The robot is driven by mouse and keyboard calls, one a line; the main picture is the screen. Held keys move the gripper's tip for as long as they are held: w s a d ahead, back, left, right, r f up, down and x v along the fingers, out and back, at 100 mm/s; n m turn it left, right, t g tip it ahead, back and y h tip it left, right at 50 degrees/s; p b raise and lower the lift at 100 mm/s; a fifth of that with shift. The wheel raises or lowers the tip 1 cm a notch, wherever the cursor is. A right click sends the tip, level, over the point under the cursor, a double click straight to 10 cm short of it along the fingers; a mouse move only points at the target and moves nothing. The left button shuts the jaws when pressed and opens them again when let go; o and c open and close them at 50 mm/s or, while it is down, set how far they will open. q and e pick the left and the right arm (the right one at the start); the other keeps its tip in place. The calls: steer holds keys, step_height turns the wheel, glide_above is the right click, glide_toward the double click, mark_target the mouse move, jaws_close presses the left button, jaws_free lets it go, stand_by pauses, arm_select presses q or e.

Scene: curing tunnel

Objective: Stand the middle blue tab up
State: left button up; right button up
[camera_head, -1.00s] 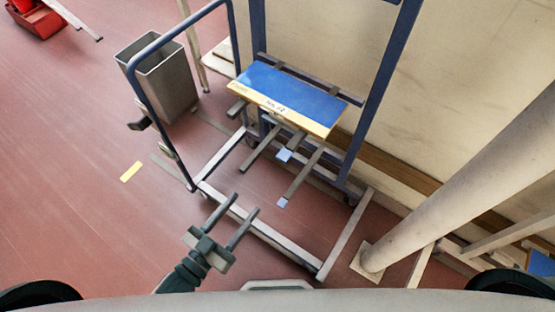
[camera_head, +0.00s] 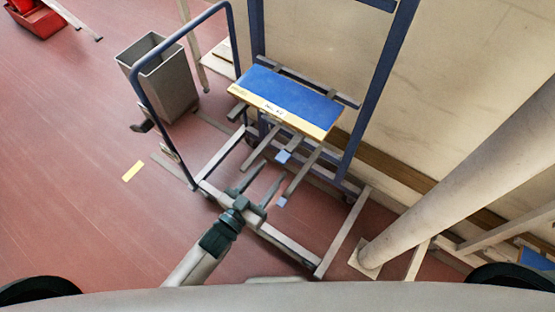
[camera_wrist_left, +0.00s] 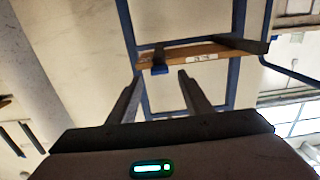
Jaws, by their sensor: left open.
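A blue board with a yellow front edge (camera_head: 290,98) rests on a blue frame. Grey bars project from under it. The middle bar ends in a small blue tab (camera_head: 283,156); a longer bar to its right ends in another blue tab (camera_head: 281,202). I cannot tell from above how these tabs are tilted. My left gripper (camera_head: 262,178) is open and empty, in front of the bars, its fingers pointing at them, apart from both tabs. In the left wrist view a blue tab (camera_wrist_left: 160,69) shows beyond the gap between the fingers (camera_wrist_left: 158,88); which tab is unclear. My right gripper is out of view.
The frame's grey base rails (camera_head: 285,243) lie low around the gripper. A blue tubular handle (camera_head: 147,95) rises at the left beside a grey bin (camera_head: 175,85). A thick pale post (camera_head: 455,165) stands at the right. The red floor at left is mostly clear.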

mark_target(283, 157)
arm_select(q)
steer(key=x, duration=0.4)
steer(key=shift+w+d+p, duration=0.2)
steer(key=shift+p, duration=0.2)
steer(key=shift+c, duration=0.6)
steer(key=c, duration=0.9)
